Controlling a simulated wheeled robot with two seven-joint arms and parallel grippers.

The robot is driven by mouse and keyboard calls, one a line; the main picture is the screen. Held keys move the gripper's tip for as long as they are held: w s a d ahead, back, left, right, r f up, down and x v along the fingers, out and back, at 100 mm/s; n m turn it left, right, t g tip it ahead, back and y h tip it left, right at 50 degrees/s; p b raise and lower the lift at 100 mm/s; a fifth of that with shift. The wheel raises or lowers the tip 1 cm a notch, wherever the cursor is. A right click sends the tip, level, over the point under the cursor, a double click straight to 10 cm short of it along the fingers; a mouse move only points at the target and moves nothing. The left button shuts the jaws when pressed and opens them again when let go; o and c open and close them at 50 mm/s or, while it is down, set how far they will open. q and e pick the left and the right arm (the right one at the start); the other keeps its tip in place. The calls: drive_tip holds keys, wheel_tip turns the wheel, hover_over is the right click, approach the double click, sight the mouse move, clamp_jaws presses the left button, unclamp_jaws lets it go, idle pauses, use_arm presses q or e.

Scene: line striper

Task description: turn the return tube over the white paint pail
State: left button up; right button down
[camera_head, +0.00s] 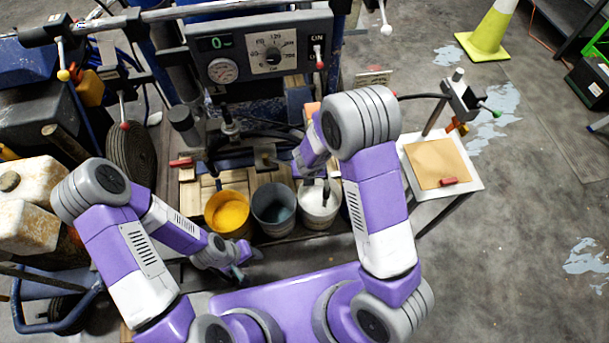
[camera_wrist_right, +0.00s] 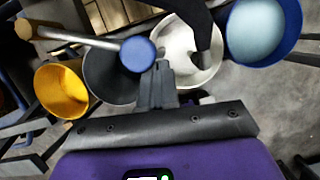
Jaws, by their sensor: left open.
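The white paint pail (camera_head: 319,218) stands at the right of a row of pails, with white paint inside. It also shows in the right wrist view (camera_wrist_right: 205,72). A dark curved tube (camera_wrist_right: 203,28), likely the return tube, hangs down into its opening. My right gripper (camera_wrist_right: 160,72) looks shut, its fingertips just left of the white pail's opening and apart from the tube. A rod with a blue round end (camera_wrist_right: 138,53) lies close to the left of the fingertips. In the head view the right fingers are hidden behind my arm. My left gripper (camera_head: 240,274) is open and empty, low before the pails.
A yellow paint pail (camera_head: 227,213) and a dark grey pail (camera_head: 273,212) stand left of the white one. A blue-rimmed pail (camera_wrist_right: 262,28) is right of it in the wrist view. The control panel (camera_head: 262,53) rises behind. A side stand with a brown board (camera_head: 437,162) is at right.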

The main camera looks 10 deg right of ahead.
drive_tip(key=shift+w+d+r, duration=0.1)
drive_tip(key=shift+w+d, duration=0.05)
drive_tip(key=p+v, duration=0.7)
drive_tip(key=v, duration=0.3)
drive_tip(key=shift+a, duration=0.25)
